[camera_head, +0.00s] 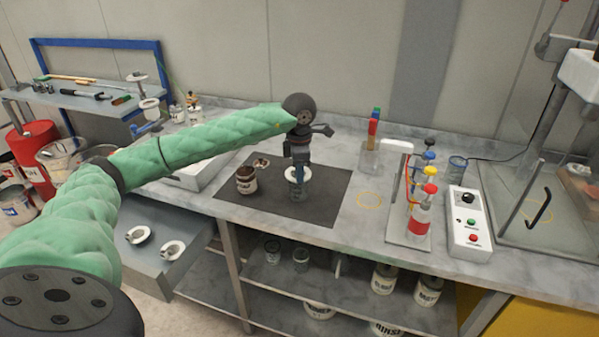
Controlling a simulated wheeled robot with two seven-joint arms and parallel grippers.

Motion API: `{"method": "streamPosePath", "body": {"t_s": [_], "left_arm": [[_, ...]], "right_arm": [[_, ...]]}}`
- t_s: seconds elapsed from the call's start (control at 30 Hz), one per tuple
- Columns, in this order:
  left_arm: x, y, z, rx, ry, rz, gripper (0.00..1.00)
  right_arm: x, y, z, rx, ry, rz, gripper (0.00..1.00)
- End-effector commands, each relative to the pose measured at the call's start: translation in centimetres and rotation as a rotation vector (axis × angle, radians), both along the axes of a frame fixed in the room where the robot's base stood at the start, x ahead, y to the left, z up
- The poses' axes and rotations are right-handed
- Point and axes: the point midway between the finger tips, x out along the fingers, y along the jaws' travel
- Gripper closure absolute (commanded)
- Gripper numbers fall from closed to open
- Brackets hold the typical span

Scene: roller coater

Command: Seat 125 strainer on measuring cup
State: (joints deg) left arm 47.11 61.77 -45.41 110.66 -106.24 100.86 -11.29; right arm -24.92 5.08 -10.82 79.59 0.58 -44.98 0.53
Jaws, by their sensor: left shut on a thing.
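My left gripper (298,166) comes in from the left and points straight down over the dark mat. It is shut on what looks like a white-rimmed strainer (306,173), mostly hidden behind the fingers. The measuring cup (299,191), a greyish see-through cup, stands upright on the mat directly below. The strainer's rim shows at the cup's mouth; I cannot tell whether it rests on the cup or hangs just above. The 125 marking is not readable. My right gripper is not in view.
An open brown-stained can (246,182) stands on the mat (325,208) left of the cup, with a small lid (261,163) behind. Bottles in a rack (421,210) and a control box (469,225) stand right. Two white ring-shaped pieces (173,250) lie on the lower-left drawer unit.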

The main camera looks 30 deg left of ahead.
Motion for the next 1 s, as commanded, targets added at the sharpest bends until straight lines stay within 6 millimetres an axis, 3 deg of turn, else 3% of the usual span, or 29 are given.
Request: {"method": "streamPosePath", "body": {"t_s": [0.03,0.43,0.47,0.57,1.0], "left_arm": [[-0.33,-0.10,-1.50,0.002,0.020,-0.002,1.00],[-0.29,-0.04,-1.23,0.003,0.020,-0.002,1.00],[-0.29,-0.04,-1.23,0.003,0.020,-0.002,0.82],[-0.29,-0.02,-1.21,0.003,0.020,-0.001,0.63],[-0.20,0.12,-1.07,0.005,0.017,0.001,0.63]], "right_arm": [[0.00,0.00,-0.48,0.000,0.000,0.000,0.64],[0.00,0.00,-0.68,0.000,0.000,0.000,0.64],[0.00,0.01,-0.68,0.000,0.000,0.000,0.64],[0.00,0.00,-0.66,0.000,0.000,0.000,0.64],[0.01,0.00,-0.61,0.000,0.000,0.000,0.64]]}}
